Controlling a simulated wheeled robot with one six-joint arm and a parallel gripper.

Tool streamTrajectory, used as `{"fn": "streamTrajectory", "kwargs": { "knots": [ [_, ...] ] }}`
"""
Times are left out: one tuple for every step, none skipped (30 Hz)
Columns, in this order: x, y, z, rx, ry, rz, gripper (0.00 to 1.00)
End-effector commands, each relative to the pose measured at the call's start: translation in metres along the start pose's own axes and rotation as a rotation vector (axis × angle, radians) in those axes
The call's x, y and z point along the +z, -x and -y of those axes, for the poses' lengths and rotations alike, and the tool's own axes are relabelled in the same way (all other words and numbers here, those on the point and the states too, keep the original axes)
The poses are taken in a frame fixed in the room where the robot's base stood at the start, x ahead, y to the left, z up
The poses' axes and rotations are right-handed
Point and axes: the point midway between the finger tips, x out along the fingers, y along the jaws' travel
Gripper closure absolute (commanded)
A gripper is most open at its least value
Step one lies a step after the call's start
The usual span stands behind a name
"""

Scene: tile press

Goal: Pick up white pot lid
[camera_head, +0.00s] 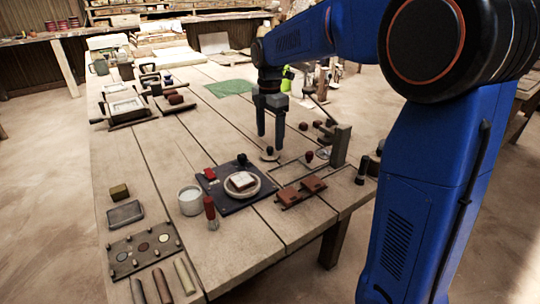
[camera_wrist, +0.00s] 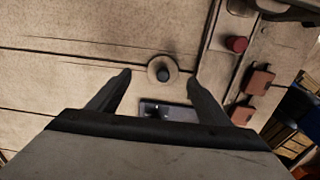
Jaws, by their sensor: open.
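The pot lid (camera_head: 269,156) is a small pale disc with a dark round knob, lying flat on the wooden table below my gripper (camera_head: 270,143). In the wrist view the lid (camera_wrist: 163,72) lies between and just beyond my two fingertips (camera_wrist: 160,80). My gripper is open, pointing down, with nothing held. The fingers look apart from the lid; the exact height above it is hard to tell.
A dark mat (camera_head: 236,197) with a plate and a white block stands left of the lid. A white pot (camera_head: 190,200) and a red-handled tool (camera_head: 210,211) stand nearby. A wooden frame with reddish blocks (camera_head: 301,190) and an upright post (camera_head: 341,146) stand to the right.

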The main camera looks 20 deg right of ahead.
Motion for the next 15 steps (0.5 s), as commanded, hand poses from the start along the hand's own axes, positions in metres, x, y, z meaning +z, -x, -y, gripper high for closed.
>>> {"fn": "streamTrajectory", "kwargs": {
  "knots": [
    [0.0, -0.004, 0.001, -0.001, 0.0, 0.0, 0.28],
    [-0.001, -0.006, 0.002, -0.002, 0.0, 0.0, 0.28],
    [-0.001, -0.011, 0.003, -0.002, 0.0, 0.0, 0.28],
    [-0.002, -0.015, 0.004, -0.003, 0.0, -0.001, 0.28],
    [-0.002, -0.02, 0.004, -0.003, 0.0, 0.0, 0.28],
    [-0.003, -0.025, 0.006, -0.003, 0.0, -0.001, 0.28],
    [-0.003, -0.029, 0.007, -0.003, 0.0, -0.001, 0.28],
    [-0.003, -0.034, 0.007, -0.003, 0.0, 0.0, 0.28],
    [-0.003, -0.038, 0.006, -0.003, 0.0, -0.001, 0.28],
    [-0.003, -0.042, 0.006, -0.003, 0.0, -0.001, 0.28],
    [-0.003, -0.044, 0.006, -0.002, 0.0, 0.0, 0.28],
    [-0.003, -0.047, 0.006, -0.002, 0.0, 0.0, 0.28],
    [-0.003, -0.049, 0.006, -0.001, 0.0, 0.0, 0.28],
    [-0.003, -0.05, 0.006, -0.001, 0.0, 0.0, 0.28],
    [-0.003, -0.051, 0.006, -0.001, 0.0, 0.0, 0.28]
  ]
}}
